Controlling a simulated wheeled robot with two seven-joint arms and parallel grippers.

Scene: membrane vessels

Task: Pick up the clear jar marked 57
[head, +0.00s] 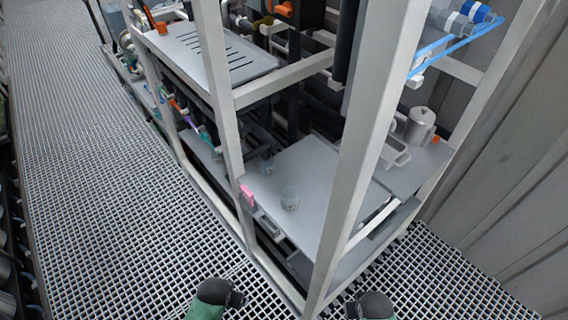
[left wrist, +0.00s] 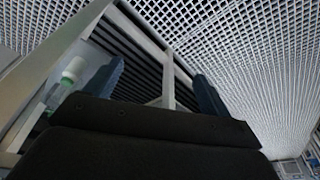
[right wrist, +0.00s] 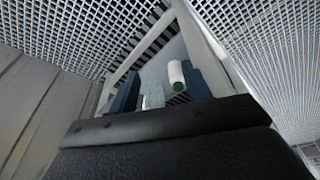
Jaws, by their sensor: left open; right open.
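My right gripper (right wrist: 161,88) is open. A pale, speckled translucent piece (right wrist: 153,96) shows between its fingers, and I cannot tell what it is or how far off it is. In the head view both hands are low at the bottom edge, outside the frame and apart from the jar.
White frame posts (head: 352,150) stand before the shelf. A pink tag (head: 246,192) is at its left edge. A metal jug (head: 420,126) stands at the back right. A white cylinder with a green end (right wrist: 177,78) shows in the right wrist view. The grating floor (head: 110,200) is clear.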

